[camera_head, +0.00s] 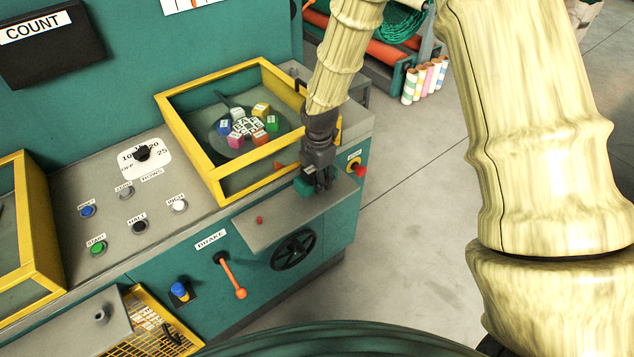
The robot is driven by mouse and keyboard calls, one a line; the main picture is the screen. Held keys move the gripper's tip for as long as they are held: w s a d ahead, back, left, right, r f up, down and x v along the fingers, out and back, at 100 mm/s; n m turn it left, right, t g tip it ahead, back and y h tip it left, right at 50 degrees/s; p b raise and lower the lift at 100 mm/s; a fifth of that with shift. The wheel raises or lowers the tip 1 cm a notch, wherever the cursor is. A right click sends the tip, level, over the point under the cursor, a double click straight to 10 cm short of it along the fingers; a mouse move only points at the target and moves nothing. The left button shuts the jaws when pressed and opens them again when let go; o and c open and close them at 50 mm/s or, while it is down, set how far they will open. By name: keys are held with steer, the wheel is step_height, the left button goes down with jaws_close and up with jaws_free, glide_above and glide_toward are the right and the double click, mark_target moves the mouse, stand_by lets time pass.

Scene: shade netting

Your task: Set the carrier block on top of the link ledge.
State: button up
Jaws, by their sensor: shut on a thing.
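A small dark teal block (303,187), which I take to be the carrier block, is at the fingertips of my gripper (319,186). My gripper points down and is shut on it; the fingers hide part of the block. A flat grey ledge (278,227), which I take to be the link ledge, juts from the front of the teal machine. The block and gripper are over the right part of this ledge. I cannot tell whether the block touches the ledge top. A small red knob (259,220) is on the ledge's left part.
A yellow-framed box (190,150) with coloured pieces stands just behind the gripper. A red button (360,171) is close to its right. An orange brake lever (232,279) and black handwheel (293,250) are below the ledge. Labelled buttons lie left. Floor (420,170) is clear to the right.

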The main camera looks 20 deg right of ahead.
steer(key=shift+f+p, duration=0.6)
steer(key=shift+f, duration=0.8)
steer(key=shift+f, duration=0.1)
steer(key=o, duration=1.4)
steer(key=shift+s+r+b, duration=0.15)
steer(key=shift+r+b, duration=0.85)
steer(key=shift+r, duration=2.05)
steer(key=shift+s+r+b, duration=0.1)
steer(key=shift+r+b, duration=0.85)
steer(key=shift+r, duration=2.1)
